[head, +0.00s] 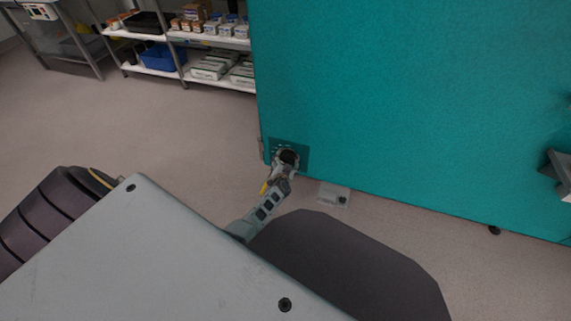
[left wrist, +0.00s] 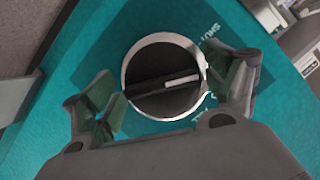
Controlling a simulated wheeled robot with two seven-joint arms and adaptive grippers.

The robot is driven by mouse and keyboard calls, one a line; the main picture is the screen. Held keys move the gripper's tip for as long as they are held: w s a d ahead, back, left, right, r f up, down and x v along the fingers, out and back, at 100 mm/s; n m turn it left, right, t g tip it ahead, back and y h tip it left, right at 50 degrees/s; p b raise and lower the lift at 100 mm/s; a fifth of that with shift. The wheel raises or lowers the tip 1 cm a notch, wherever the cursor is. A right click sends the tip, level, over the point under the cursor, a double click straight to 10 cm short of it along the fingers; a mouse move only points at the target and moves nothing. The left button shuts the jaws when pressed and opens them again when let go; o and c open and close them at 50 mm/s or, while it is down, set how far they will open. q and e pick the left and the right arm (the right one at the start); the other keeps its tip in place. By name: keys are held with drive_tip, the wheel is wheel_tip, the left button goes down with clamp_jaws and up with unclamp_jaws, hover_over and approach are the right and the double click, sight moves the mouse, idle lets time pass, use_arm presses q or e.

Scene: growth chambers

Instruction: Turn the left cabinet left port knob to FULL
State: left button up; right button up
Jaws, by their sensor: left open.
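The port knob (left wrist: 164,80) is a round dark dial with a light metal rim and a bar grip across it bearing a white mark. It sits on a dark teal panel (head: 301,150) low on the teal cabinet (head: 400,90). Near it in the left wrist view is lettering that reads SHUT, and other text partly hidden. The knob also shows in the head view (head: 288,157), partly covered by my left gripper. My left gripper (left wrist: 170,100) is open, with one finger on each side of the knob; I cannot tell whether they touch it. My right gripper is out of view.
Shelves (head: 205,40) with boxes and a blue bin (head: 160,57) stand at the back left. A small clear-and-grey item (head: 334,195) lies at the cabinet's foot. A grey bracket (head: 556,172) juts out at the right. The floor at left is clear.

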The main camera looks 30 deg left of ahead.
use_arm(q)
drive_tip(key=c, duration=0.8)
